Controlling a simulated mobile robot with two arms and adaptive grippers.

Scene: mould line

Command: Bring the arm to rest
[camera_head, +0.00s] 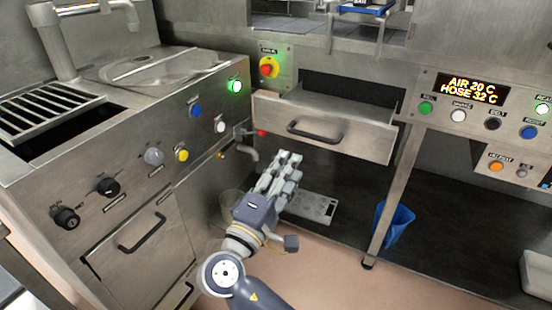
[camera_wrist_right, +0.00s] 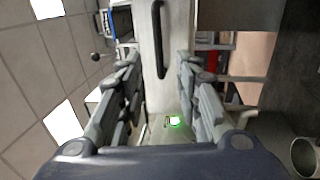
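My right arm reaches up from the bottom of the head view, and its right gripper (camera_head: 280,165) points at the space below the metal drawer (camera_head: 353,142). The fingers stand apart with nothing held between them; in the wrist view the right gripper (camera_wrist_right: 157,68) shows a clear gap. The drawer is pulled partly out, its dark handle (camera_head: 315,130) beyond and above the fingertips. The gripper appears apart from the handle. In the wrist view a dark bar handle (camera_wrist_right: 158,38) on a pale panel shows beyond the fingers. My left gripper is not in view.
A sink counter with knobs (camera_head: 153,157) and a grate stands left. A small tap (camera_head: 250,152) and a clear container (camera_head: 231,203) are close left of the gripper. A blue bin (camera_head: 394,226) stands beside a table leg at right. A control panel (camera_head: 470,115) is further right.

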